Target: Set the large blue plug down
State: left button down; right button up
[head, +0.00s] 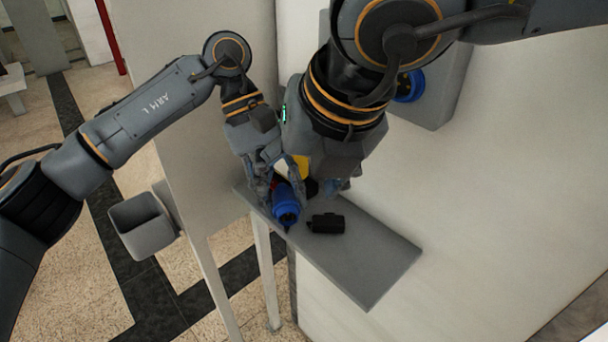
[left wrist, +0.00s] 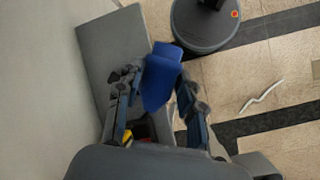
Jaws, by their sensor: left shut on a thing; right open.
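The large blue plug (head: 286,205) is between the fingers of my left gripper (head: 279,192), over the left edge of the grey shelf (head: 365,266). In the left wrist view the plug (left wrist: 160,82) is gripped between both fingers of the left gripper (left wrist: 158,88), with the shelf (left wrist: 108,45) beside and behind it. I cannot tell whether the plug touches the shelf. My right gripper (head: 334,186) is open, just right of the left one over the shelf; its fingers are partly hidden by its own hand.
A black connector (head: 327,223) lies on the shelf, right of the plug. A yellow item (head: 301,166) is partly hidden between the grippers. A blue socket (head: 410,86) sits on a grey wall box. A grey bin (head: 142,224) stands left. The shelf's front right is clear.

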aim_at(282, 217)
jog(key=x, duration=1.1)
pick_arm(q)
jog(key=shift+d, duration=0.1)
pick_arm(e)
jog(key=shift+a, duration=0.1)
jog(key=c, duration=1.4)
pick_arm(q)
jog(key=c, duration=0.9)
grip_release()
jog(key=shift+c, duration=0.2)
jog(key=shift+o, duration=0.9)
